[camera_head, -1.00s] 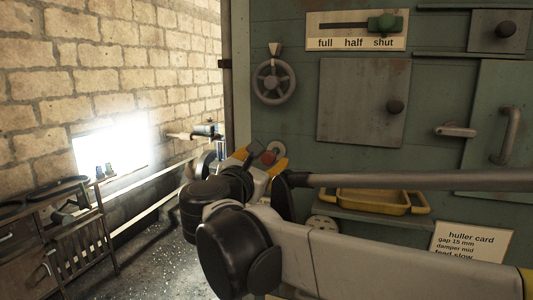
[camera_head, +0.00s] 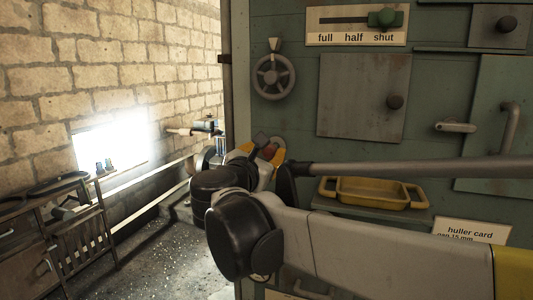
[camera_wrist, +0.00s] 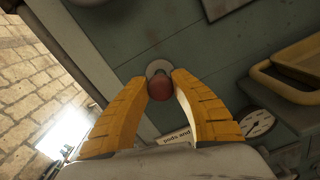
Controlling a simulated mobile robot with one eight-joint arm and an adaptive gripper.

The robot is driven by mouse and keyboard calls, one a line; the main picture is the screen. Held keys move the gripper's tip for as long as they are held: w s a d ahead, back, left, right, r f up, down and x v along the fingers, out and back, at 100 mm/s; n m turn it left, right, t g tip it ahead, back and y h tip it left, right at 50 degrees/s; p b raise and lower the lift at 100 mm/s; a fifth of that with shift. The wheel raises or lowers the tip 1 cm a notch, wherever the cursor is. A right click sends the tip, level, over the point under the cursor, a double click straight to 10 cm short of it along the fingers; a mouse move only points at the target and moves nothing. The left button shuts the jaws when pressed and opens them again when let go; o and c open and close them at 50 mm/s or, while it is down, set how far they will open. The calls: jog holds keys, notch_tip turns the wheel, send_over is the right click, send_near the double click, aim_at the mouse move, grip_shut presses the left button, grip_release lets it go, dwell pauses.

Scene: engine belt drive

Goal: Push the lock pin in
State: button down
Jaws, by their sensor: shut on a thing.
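The lock pin has a red round knob (camera_wrist: 160,90) in front of a pale round plate (camera_wrist: 158,67) on the green panel. My gripper (camera_wrist: 161,82) has its two yellow fingers closed around the knob, one on each side. In the head view, the red knob (camera_head: 270,152) shows small between the yellow fingers, close to the panel's left edge. The pin's shaft is hidden behind the knob, so its depth cannot be told.
A yellow tray (camera_head: 372,191) sits on a ledge to the right of my gripper. A handwheel (camera_head: 274,78) is above it. A green slider (camera_head: 384,18) stands at "shut". A brick wall and cluttered bench (camera_head: 50,222) are at left.

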aim_at(274, 147)
jog(key=x, duration=0.2)
jog(key=shift+w+d, duration=0.15)
jog(key=shift+w, duration=0.2)
jog(key=shift+s+r, duration=0.1)
jog(key=shift+s, duration=0.05)
jog(key=c, duration=1.1)
grip_release()
jog(key=shift+o, duration=0.2)
jog(key=shift+w, duration=0.3)
jog(key=v, duration=1.2)
